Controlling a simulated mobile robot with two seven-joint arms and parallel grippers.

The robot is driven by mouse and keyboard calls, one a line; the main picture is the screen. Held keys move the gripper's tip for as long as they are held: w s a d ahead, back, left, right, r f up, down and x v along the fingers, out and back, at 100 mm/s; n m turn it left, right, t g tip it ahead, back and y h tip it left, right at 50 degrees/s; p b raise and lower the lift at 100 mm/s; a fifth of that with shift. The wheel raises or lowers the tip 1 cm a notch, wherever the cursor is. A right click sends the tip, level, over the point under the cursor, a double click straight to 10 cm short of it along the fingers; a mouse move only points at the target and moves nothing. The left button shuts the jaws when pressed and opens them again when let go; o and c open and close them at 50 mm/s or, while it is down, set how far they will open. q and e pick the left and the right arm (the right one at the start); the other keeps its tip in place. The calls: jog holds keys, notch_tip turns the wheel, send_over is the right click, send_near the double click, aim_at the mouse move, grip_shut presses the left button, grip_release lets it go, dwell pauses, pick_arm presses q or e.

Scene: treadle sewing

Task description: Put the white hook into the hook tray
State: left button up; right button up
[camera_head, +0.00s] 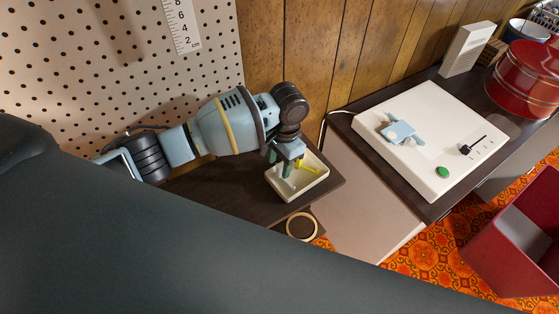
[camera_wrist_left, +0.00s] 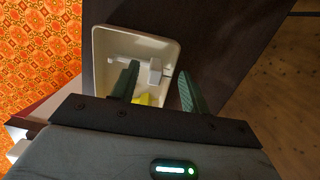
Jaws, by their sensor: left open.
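The cream hook tray (camera_head: 292,196) stands on the dark shelf below my left gripper in the head view. It also shows in the left wrist view (camera_wrist_left: 98,52). The white hook (camera_wrist_left: 154,70) lies inside the tray in the left wrist view, partly behind a finger. A yellow hook (camera_head: 307,168) is also in the tray; in the left wrist view only part of it (camera_wrist_left: 145,99) shows. My left gripper (camera_head: 286,169) points down over the tray, open, with nothing between its fingers that I can see held. My right gripper is not in view.
A roll of tape (camera_head: 301,225) is beside the shelf edge. A white machine-like panel (camera_head: 425,135) with a green button and a blue piece lies on the right-hand table. A red round tin (camera_head: 527,80) and a red bin (camera_head: 515,235) are further right. A pegboard (camera_head: 90,60) backs the shelf.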

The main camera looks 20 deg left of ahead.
pick_arm(q)
notch_tip(320, 180, up, 12)
jog(key=w, duration=0.1)
jog(key=shift+d+p, duration=0.4)
jog(key=shift+p, duration=0.05)
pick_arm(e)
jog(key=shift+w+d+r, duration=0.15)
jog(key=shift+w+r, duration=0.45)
pick_arm(q)
jog(key=shift+r, duration=0.1)
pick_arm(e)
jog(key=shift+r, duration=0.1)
